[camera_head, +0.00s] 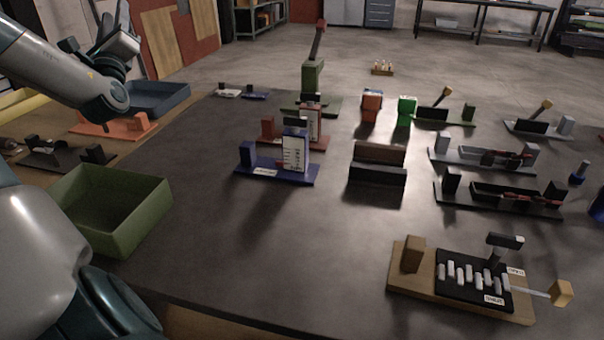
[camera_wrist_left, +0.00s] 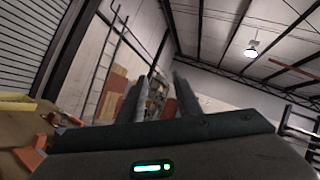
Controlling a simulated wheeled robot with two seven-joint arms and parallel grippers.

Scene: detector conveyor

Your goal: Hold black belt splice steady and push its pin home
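The black belt splice (camera_head: 462,280) lies on a tan wooden board (camera_head: 411,283) at the lower right of the head view. Rows of pale metal lacing loops cross its middle. The thin pin (camera_head: 532,292) sticks out to the right, with a light wooden block (camera_head: 561,293) on its end. A dark T-shaped post (camera_head: 503,242) stands behind the belt. My left gripper (camera_head: 84,30) is raised at the upper left, far from the splice. In the left wrist view its two fingers (camera_wrist_left: 160,80) stand apart with nothing between them. My right gripper is out of view.
A green bin (camera_head: 152,222) and a blue tray (camera_head: 160,97) are on the left. Blue (camera_head: 268,172), black (camera_head: 505,207) and grey (camera_head: 440,153) fixtures stand behind the splice. The dark tabletop (camera_head: 290,250) is clear left of the board.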

